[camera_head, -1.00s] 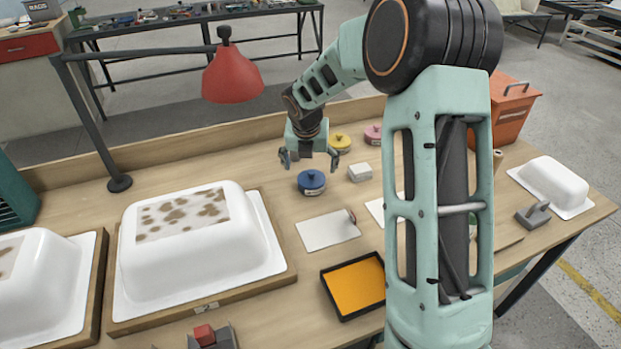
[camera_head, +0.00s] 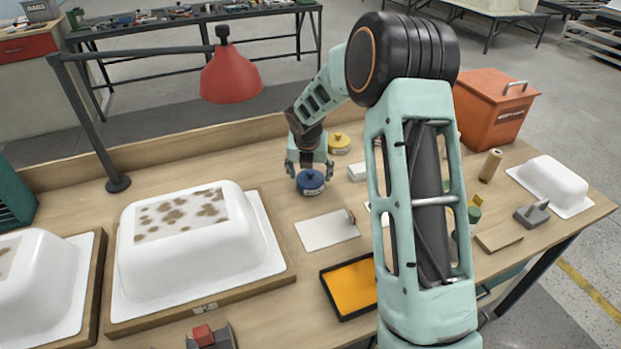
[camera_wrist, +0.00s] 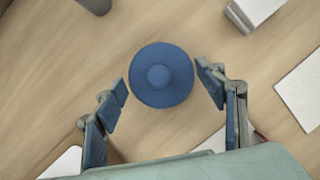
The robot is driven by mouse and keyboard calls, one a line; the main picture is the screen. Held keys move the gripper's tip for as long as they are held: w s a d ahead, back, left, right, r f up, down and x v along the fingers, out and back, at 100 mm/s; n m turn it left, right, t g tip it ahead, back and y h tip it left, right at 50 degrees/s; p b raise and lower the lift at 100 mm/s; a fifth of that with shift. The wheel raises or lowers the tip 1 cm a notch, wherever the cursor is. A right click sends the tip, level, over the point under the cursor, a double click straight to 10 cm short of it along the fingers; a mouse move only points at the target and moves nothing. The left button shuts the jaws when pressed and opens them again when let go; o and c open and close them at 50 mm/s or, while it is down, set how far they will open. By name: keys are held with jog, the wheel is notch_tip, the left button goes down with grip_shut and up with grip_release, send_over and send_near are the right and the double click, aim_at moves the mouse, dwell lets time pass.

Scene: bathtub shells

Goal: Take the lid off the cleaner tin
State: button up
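A round tin with a blue lid (camera_head: 310,183) and a central knob stands upright on the workbench; its label is too small to read. In the wrist view the blue lid (camera_wrist: 161,76) is centred between the fingers. My gripper (camera_head: 310,171) points down over it, open, with one finger on each side. In the wrist view my gripper (camera_wrist: 163,84) shows a gap between each finger and the lid. The lid is on the tin. A similar tin with a yellow lid (camera_head: 339,143) stands behind it.
A white block (camera_head: 357,172) stands right of the blue tin, and a white sheet (camera_head: 327,231) lies in front. An orange tray (camera_head: 350,287) is nearer. A white tub shell (camera_head: 195,250) and a red lamp (camera_head: 231,78) are left. An orange bin (camera_head: 492,110) is back right.

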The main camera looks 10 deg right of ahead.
jog(key=shift+s, duration=0.1)
jog(key=c, duration=1)
jog(key=shift+f, duration=0.1)
grip_shut()
jog(key=shift+s, duration=0.1)
